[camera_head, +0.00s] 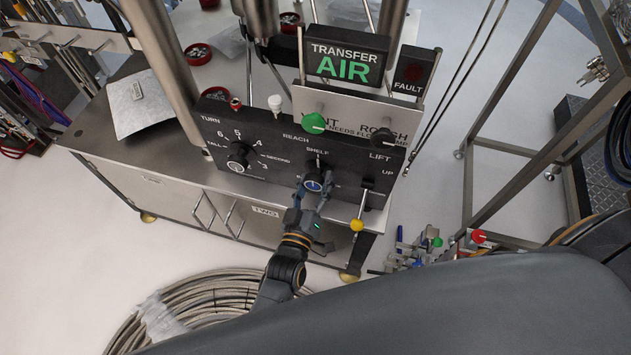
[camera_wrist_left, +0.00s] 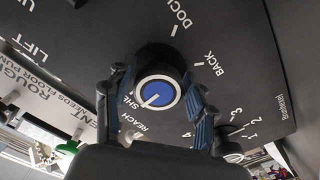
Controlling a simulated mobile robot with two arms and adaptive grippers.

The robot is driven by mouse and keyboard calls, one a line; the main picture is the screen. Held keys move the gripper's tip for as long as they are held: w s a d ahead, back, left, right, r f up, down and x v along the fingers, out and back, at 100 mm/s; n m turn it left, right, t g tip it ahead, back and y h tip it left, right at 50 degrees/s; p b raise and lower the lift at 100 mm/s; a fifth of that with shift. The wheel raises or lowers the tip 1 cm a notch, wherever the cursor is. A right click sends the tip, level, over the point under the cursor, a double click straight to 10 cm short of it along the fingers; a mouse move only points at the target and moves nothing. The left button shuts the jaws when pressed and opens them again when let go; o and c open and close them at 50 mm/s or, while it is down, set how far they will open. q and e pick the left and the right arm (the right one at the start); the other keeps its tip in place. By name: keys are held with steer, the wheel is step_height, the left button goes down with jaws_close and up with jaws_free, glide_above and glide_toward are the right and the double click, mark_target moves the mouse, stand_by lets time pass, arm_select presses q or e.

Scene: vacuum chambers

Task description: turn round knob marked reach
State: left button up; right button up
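The round knob (camera_wrist_left: 158,92) is black with a blue face and a white pointer line. It sits on the black control panel (camera_head: 262,150), below the words REACH and SHELF. In the left wrist view the line points to the lower left, toward the SHELF and REACH labels. My left gripper (camera_head: 313,187) has one finger on each side of the knob, close against it, and seems shut on it. In the left wrist view its fingers (camera_wrist_left: 155,95) flank the blue face. My right gripper is not in view.
A TURN dial (camera_head: 237,163) is left on the panel. A green knob (camera_head: 313,123), a black ROUGH knob (camera_head: 383,136) and a yellow-tipped LIFT lever (camera_head: 357,225) are close by. The TRANSFER AIR sign (camera_head: 346,57) is lit green. Coiled hose (camera_head: 190,305) lies on the floor.

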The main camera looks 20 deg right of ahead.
arm_select(q)
steer(key=shift+o, duration=0.4)
steer(key=shift+s+a, duration=0.15)
steer(key=shift+s, duration=0.05)
steer(key=v, duration=1.1)
steer(key=shift+s, duration=0.2)
steer(key=shift+a, duration=0.15)
